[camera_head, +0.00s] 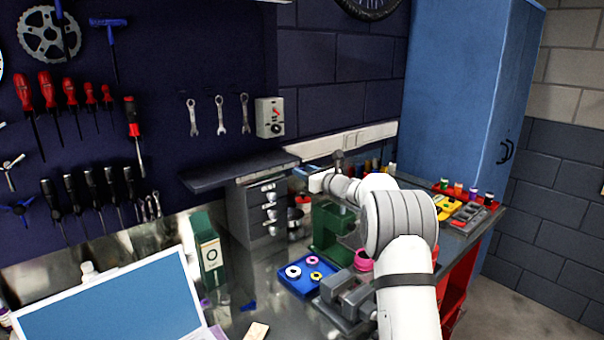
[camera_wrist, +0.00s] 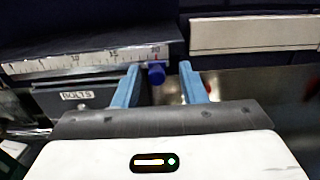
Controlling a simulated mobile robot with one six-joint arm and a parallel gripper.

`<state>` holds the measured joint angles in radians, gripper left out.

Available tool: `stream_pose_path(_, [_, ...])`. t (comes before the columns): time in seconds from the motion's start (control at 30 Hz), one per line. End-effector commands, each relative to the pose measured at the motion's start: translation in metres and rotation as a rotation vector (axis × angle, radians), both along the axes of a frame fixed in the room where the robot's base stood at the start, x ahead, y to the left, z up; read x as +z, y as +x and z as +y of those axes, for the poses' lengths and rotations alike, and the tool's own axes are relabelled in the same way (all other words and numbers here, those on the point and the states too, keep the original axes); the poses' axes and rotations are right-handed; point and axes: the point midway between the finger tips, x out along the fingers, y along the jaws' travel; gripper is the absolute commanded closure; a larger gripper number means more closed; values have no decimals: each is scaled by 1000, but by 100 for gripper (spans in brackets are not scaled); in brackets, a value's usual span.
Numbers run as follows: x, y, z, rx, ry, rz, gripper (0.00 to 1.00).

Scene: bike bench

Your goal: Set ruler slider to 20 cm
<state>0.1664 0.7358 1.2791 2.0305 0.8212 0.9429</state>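The ruler (camera_wrist: 95,60) runs along the shelf's front edge in the wrist view, with its numbers rising to 20 near the right end. The slider's blue knob (camera_wrist: 156,73) sits just below the 20 mark. I cannot read its exact setting from this angle. My gripper (camera_wrist: 159,65) is open, with one blue finger on each side of the knob. The knob is nearer the left finger, and a gap shows to the right finger. In the head view I cannot make out the ruler or the slider clearly.
A drawer labelled BOLTS (camera_wrist: 77,96) is below the ruler. In the head view, a grey drawer unit (camera_head: 262,208) stands under the dark shelf (camera_head: 235,168).

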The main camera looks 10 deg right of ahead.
Motion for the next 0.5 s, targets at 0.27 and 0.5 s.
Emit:
stream_pose_path(0.27, [-1,-6,-3,1,0,0,62])
stream_pose_path(0.5, [-2,-41,-25,-2,0,0,62])
